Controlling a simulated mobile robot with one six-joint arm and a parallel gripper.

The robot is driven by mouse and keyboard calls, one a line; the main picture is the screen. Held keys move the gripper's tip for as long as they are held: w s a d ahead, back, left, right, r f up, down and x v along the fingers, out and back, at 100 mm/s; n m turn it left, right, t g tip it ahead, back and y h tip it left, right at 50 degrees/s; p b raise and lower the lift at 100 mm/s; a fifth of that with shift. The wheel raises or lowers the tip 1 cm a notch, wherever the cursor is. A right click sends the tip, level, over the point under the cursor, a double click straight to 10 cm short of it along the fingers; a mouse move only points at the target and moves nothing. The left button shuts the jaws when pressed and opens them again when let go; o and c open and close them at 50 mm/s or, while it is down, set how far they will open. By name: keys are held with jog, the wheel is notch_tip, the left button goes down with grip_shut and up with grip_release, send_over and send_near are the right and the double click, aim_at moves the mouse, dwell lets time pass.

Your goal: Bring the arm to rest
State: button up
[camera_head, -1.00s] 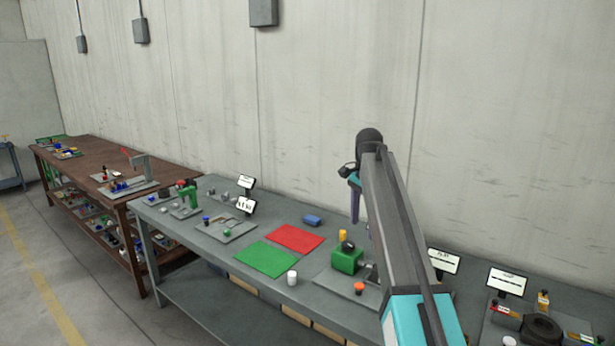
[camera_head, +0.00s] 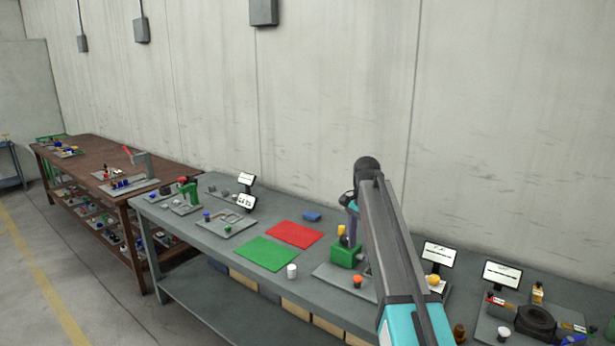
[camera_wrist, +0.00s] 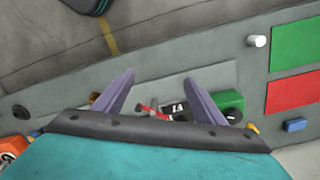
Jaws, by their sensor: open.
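My arm reaches out over the grey workbench (camera_head: 215,238) at the right of the head view. My gripper (camera_wrist: 160,98) shows in the wrist view with its two purple fingers spread apart and nothing between them. In the head view the gripper is mostly hidden behind my arm, with a bit of purple finger visible. A green block-shaped fixture (camera_head: 345,254) stands on a grey plate just left of the arm. The fixture also shows in the wrist view (camera_wrist: 230,100), beside the right finger. I cannot tell how high the fingers are above it.
A green mat (camera_head: 265,254) and a red mat (camera_head: 294,234) lie left of the fixture. A white cylinder (camera_head: 292,271) and a blue block (camera_head: 312,216) are near them. The wall is behind.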

jog(key=s+f+n+b, duration=0.1)
jog(key=s+f, duration=0.1)
jog(key=f, duration=0.6)
jog(key=s+f+n+g, duration=0.1)
jog(key=s+f, duration=0.2)
jog(key=f, duration=0.5)
jog(key=s+f+n+b, duration=0.1)
jog(key=s+f, duration=0.2)
jog(key=f, duration=0.6)
jog(key=shift+d+b, duration=0.1)
jog(key=shift+b, duration=0.25)
jog(key=s+f+n+g+b, duration=0.1)
jog(key=s+f+n+b, duration=0.15)
jog(key=s+f, duration=1.2)
jog(key=s+f+n+g+b, duration=0.25)
jog(key=s+f, duration=0.95)
jog(key=f, duration=0.6)
jog(key=s+f+n+b, duration=0.1)
jog(key=s+f, duration=0.3)
jog(key=s, duration=0.5)
jog(key=s+f+n+b, duration=0.1)
jog(key=s+f+n, duration=0.2)
jog(key=s, duration=0.7)
notch_tip(320, 180, down, 2)
jog(key=shift+s+d+f+g, duration=0.1)
jog(key=shift+s+d+g, duration=0.1)
jog(key=shift+g, duration=0.25)
jog(key=c, duration=0.7)
jog(key=shift+c, duration=0.7)
